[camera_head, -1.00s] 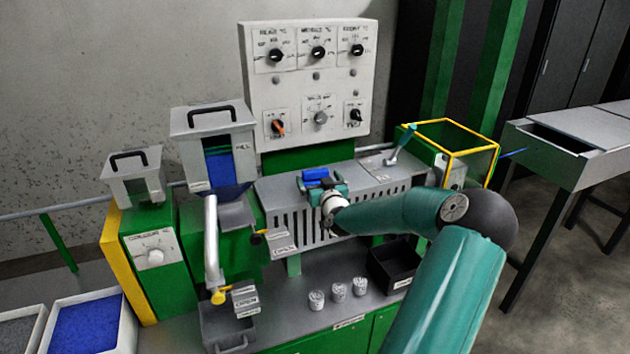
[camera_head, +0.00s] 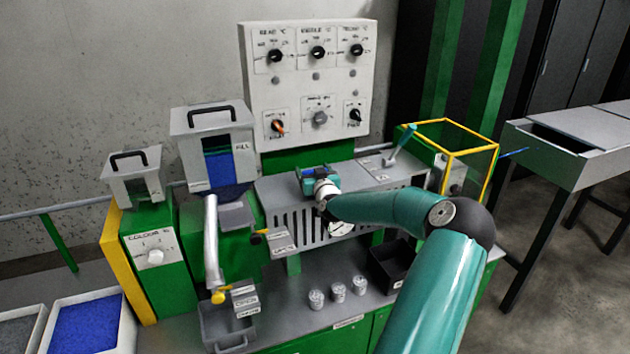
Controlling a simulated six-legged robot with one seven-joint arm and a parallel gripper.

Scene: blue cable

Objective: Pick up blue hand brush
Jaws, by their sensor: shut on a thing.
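My gripper (camera_head: 317,177) is over the grey top of the machine, below the control panel. It is shut on the blue hand brush (camera_head: 315,170), which shows only as a thin blue strip at the far side of the jaws. The gripper body and wrist hide most of the brush. I cannot tell whether the brush touches the grey top.
The control panel (camera_head: 308,85) with knobs stands behind the gripper. A lidded hopper (camera_head: 213,140) is to the left, and a lever (camera_head: 400,145) and a yellow-framed guard (camera_head: 455,150) to the right. Several small cups (camera_head: 338,291) and a black bin (camera_head: 393,263) are below.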

